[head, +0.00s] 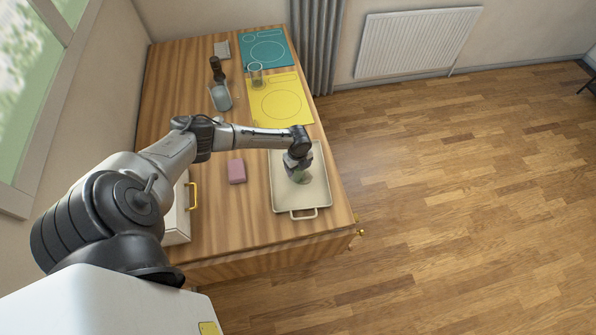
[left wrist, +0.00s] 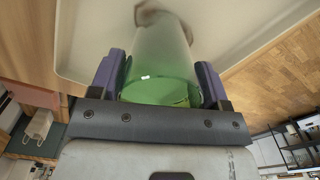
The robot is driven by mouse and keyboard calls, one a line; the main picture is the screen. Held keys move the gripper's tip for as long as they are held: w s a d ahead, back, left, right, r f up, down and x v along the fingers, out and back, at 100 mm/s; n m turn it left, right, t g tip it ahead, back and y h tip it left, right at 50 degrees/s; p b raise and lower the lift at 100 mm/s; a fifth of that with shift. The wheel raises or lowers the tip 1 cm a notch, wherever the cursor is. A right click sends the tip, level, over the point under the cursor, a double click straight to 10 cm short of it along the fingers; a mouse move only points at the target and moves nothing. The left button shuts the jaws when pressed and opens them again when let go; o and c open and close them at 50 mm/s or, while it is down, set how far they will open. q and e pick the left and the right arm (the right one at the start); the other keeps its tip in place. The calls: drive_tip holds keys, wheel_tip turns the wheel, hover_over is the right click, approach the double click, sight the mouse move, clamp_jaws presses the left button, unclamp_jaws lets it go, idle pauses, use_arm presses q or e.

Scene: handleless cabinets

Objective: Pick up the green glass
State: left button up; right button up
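The green glass (head: 300,177) is in the beige tray (head: 318,196) near the right edge of the wooden counter. My left gripper (head: 298,166) reaches down over the tray and hides part of the glass. In the left wrist view the glass (left wrist: 162,75) lies between the two fingers, which appear to touch it on both sides. The tray's pale surface (left wrist: 90,25) shows behind it. I cannot tell whether the glass still rests on the tray. My right gripper is not in view.
A pink sponge (head: 236,171) lies left of the tray. A white box with a yellow handle (head: 193,197) stands further left. Farther back are yellow (head: 281,103) and teal (head: 266,50) mats, a clear glass (head: 256,75), a glass container (head: 220,97) and a dark bottle (head: 216,68).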

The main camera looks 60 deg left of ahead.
use_arm(q)
drive_tip(key=c, duration=0.6)
